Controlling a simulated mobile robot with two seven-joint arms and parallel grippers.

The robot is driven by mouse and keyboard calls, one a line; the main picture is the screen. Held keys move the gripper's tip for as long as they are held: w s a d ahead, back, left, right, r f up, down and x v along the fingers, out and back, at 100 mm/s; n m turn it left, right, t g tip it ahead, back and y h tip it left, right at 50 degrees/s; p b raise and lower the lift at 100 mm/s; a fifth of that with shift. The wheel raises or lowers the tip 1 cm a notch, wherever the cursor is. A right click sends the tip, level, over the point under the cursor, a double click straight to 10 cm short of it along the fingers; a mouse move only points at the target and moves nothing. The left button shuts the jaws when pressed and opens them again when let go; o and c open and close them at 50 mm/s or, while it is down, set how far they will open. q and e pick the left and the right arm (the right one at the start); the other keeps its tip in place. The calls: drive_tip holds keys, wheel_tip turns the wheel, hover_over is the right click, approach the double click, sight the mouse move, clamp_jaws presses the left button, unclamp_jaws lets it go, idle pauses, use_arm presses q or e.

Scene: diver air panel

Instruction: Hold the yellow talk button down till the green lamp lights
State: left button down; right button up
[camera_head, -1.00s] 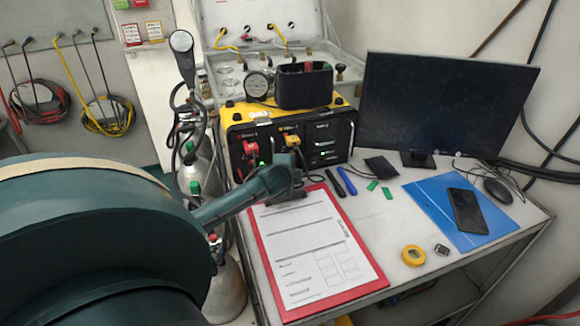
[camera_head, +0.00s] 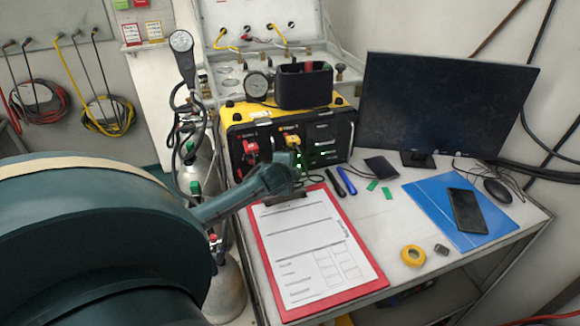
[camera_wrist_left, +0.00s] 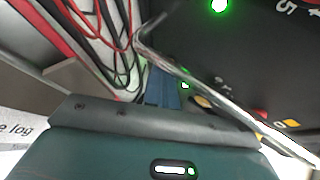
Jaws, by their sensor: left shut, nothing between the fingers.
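The black-fronted yellow air panel (camera_head: 335,133) stands at the back of the table. My left gripper (camera_head: 292,170) is shut and empty, its tip at the panel's lower front. In the left wrist view its finger (camera_wrist_left: 162,88) reaches past a metal bar toward the panel face. A yellow part (camera_wrist_left: 203,101) shows beside the finger; the talk button cannot be made out clearly, and contact is hidden. A green lamp (camera_wrist_left: 219,5) glows brightly on the panel in the wrist view. Green light also shows beside the gripper in the head view. My right gripper is not in view.
A red clipboard (camera_head: 262,235) lies below my left gripper. Pens (camera_head: 346,181), a blue folder (camera_head: 425,203) with a phone, yellow tape (camera_head: 413,255) and a monitor (camera_head: 440,105) are to the right. Gas cylinders (camera_head: 228,285) stand at the table's left.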

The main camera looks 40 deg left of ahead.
sight(298, 193)
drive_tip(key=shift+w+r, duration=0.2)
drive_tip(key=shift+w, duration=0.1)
use_arm(q)
drive_tip(key=shift+s+d, duration=0.1)
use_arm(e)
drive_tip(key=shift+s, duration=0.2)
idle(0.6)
use_arm(q)
drive_tip(key=shift+s+d+r+p, duration=0.1)
drive_tip(key=shift+s+d+p, duration=0.2)
drive_tip(key=shift+d+p, duration=0.25)
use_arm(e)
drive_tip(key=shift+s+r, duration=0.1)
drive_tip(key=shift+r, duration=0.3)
use_arm(q)
drive_tip(key=shift+d, duration=0.1)
drive_tip(key=shift+s+d+p, duration=0.3)
drive_tip(key=shift+s+d, duration=0.05)
drive_tip(key=shift+d, duration=0.3)
drive_tip(key=shift+s+d+p, duration=0.3)
drive_tip(key=shift+d, duration=0.3)
drive_tip(key=shift+s+d, duration=0.25)
drive_tip(key=shift+d, duration=0.25)
drive_tip(key=shift+s+d, duration=0.25)
drive_tip(key=shift+d, duration=0.2)
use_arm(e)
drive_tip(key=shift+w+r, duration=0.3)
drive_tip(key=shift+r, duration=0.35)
